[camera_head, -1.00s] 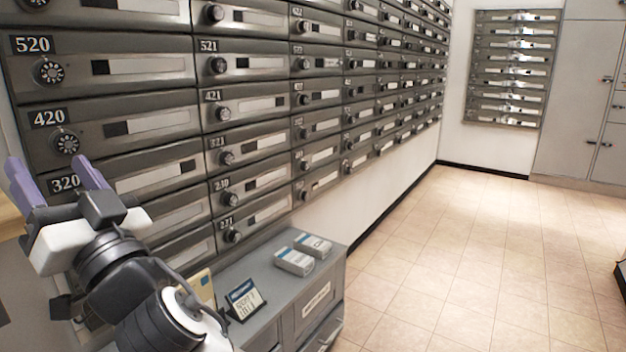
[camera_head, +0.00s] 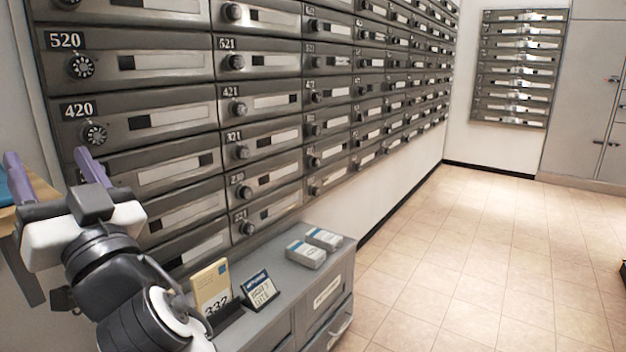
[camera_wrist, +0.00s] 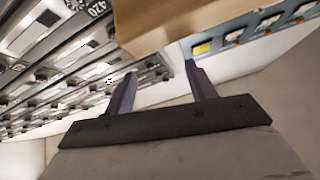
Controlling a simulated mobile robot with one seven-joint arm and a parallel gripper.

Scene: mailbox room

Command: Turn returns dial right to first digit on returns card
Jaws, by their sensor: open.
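My gripper (camera_head: 50,162) is in the lower left of the head view, fingers up, open and with nothing visible between them. In the wrist view its two purple fingers (camera_wrist: 160,75) stand apart. Mailboxes have round dials; the white-marked dials of 520 (camera_head: 81,66) and 420 (camera_head: 95,133) are beyond and above my gripper, apart from it. I see no dial that I can read as the returns dial. A tan card reading 332 (camera_head: 211,285) and a small dark-framed sign (camera_head: 260,291) stand on the grey cabinet; I cannot tell which is the returns card.
The grey cabinet (camera_head: 285,268) runs below the mailboxes and bears two small boxes (camera_head: 306,254). A tan wooden edge (camera_wrist: 165,22) and a blue panel with yellow and white labels (camera_wrist: 235,38) are close to my fingers in the wrist view. Tiled floor (camera_head: 450,260) is clear at right.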

